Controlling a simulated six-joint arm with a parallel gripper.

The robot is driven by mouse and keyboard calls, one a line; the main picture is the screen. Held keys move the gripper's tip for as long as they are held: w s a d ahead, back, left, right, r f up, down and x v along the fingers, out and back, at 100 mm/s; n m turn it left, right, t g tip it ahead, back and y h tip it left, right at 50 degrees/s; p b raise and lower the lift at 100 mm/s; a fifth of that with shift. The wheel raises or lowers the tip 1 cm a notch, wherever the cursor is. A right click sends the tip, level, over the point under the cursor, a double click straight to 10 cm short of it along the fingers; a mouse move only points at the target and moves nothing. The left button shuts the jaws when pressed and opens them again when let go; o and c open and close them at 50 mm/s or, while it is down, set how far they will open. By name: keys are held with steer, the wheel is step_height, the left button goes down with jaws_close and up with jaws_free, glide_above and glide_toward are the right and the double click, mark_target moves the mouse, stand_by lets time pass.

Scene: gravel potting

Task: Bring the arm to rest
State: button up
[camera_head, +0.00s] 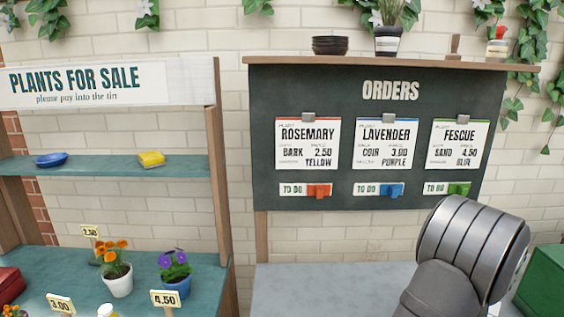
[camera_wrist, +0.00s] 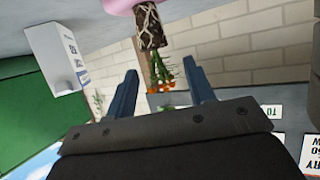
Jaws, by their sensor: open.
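My gripper (camera_wrist: 159,72) shows in the wrist view with its two dark fingers apart and nothing held between them. The head view shows only a grey, ribbed part of my arm at the lower right, over the grey bench (camera_head: 320,285); the gripper is out of that picture. The wrist view is turned roughly upside down. Beyond the fingers in it, an orange-flowered plant (camera_wrist: 162,78) with a dark root plug (camera_wrist: 150,27) laced with pale roots meets a pink thing (camera_wrist: 120,5), cut off at the picture's edge.
A green box (camera_head: 545,285) stands at the right of the bench. A white labelled box (camera_wrist: 52,55) shows in the wrist view. The orders board (camera_head: 375,235) is behind the bench. Left is a shelf unit (camera_head: 225,170) with potted flowers. The bench's left part looks clear.

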step_height(320, 180, down, 3)
steer(key=shift+r, duration=0.2)
steer(key=shift+s+f, duration=0.15)
steer(key=shift+f, duration=0.1)
steer(key=v, duration=1.2)
steer(key=x, duration=1.2)
steer(key=shift+a+r, duration=0.1)
steer(key=shift+w+r, duration=0.15)
steer(key=shift+w, duration=0.1)
step_height(320, 180, up, 4)
steer(key=shift+r, duration=0.1)
steer(key=s+d+r, duration=0.4)
steer(key=s+r, duration=0.3)
steer(key=s, duration=0.5)
steer(key=s+a+f+m+g+h, duration=0.1)
steer(key=s+f+m+g+h, duration=0.15)
steer(key=s, duration=0.35)
steer(key=s+a+f+m+g+h, duration=0.1)
steer(key=s+m+g+h, duration=0.15)
steer(key=s+m, duration=0.2)
steer(key=w+f, duration=0.3)
steer(key=w, duration=0.2)
steer(key=shift+f+n+h, duration=0.25)
steer(key=shift+n+h, duration=0.05)
steer(key=shift+h, duration=0.1)
